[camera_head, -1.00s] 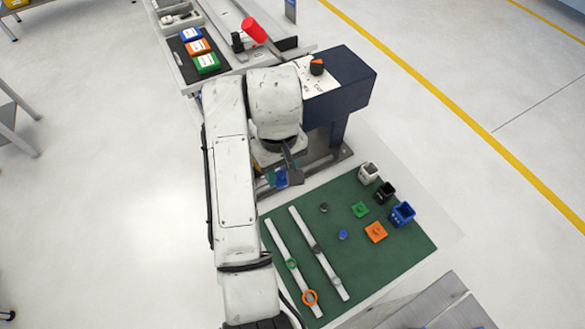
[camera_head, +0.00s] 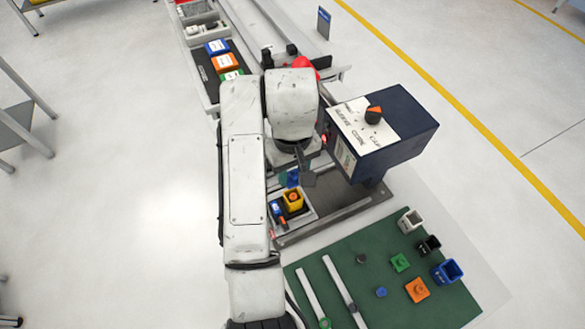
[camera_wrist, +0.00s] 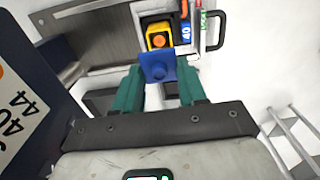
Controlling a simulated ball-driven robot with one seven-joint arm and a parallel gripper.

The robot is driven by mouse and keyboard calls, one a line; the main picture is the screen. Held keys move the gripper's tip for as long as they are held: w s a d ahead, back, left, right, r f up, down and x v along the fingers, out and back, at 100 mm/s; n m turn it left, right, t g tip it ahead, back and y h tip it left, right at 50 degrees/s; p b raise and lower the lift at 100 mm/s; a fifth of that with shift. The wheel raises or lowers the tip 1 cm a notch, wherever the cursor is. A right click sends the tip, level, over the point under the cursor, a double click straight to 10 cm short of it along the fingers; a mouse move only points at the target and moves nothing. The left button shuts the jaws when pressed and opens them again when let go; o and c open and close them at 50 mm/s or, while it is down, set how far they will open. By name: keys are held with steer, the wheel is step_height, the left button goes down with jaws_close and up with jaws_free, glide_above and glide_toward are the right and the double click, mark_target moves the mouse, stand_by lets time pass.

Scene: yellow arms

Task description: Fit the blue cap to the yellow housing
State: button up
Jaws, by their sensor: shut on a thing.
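The blue cap (camera_wrist: 158,68) is a square plate with a round knob, held between the two green fingers of my gripper (camera_wrist: 160,88) in the wrist view. In the head view my gripper (camera_head: 296,179) is partly hidden under my arm, with a bit of the blue cap (camera_head: 292,178) showing.
A dark blue machine box (camera_head: 390,130) with an orange-black knob stands right of my gripper. The green mat (camera_head: 385,255) holds caps, housings and white strips. Small blue and red items (camera_wrist: 186,32) lie beside the housing. A black handle (camera_wrist: 219,30) is at the tray's edge.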

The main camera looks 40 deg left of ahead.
mark_target(292, 172)
steer(key=shift+f+b, duration=0.35)
steer(key=shift+f, duration=3.1)
steer(key=shift+f, duration=0.25)
steer(key=o, duration=1.1)
step_height(292, 172, up, 9)
steer(key=shift+a+r, duration=0.1)
steer(key=shift+r, duration=0.05)
steer(key=shift+r+p, duration=0.35)
steer(key=shift+r, duration=0.4)
